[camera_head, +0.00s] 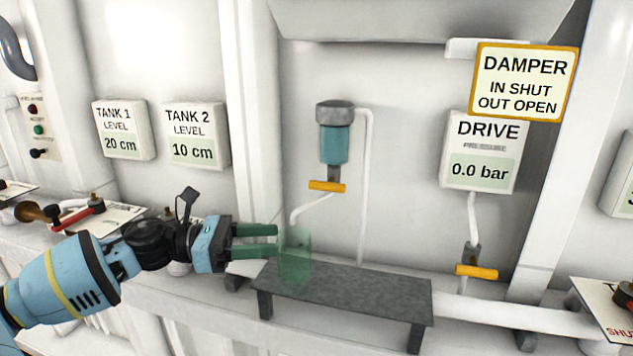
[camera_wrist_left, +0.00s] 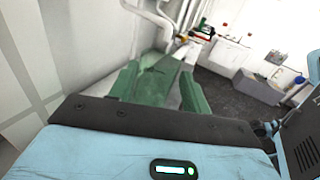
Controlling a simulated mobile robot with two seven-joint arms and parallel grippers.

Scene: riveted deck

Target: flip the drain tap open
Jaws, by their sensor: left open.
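A blue filter bowl with a grey cap (camera_head: 334,135) hangs on the wall. Below it is a tap with a yellow handle (camera_head: 327,187), which lies crosswise; a thin white spout runs down left from it. A clear green beaker (camera_head: 295,256) stands on the left end of a grey bench under the spout. My left gripper (camera_head: 277,241) is open, its green fingers level at the beaker's left side, below the tap. In the left wrist view, clear green (camera_wrist_left: 160,68) shows between the fingers; I cannot tell if they touch it. My right gripper is not in view.
The grey bench (camera_head: 350,297) is bare right of the beaker. Another yellow handle (camera_head: 476,271) sits on the pipe below the drive pressure gauge (camera_head: 482,152). A red lever (camera_head: 80,215) is at left, behind my arm. A damper sign (camera_head: 524,81) hangs upper right.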

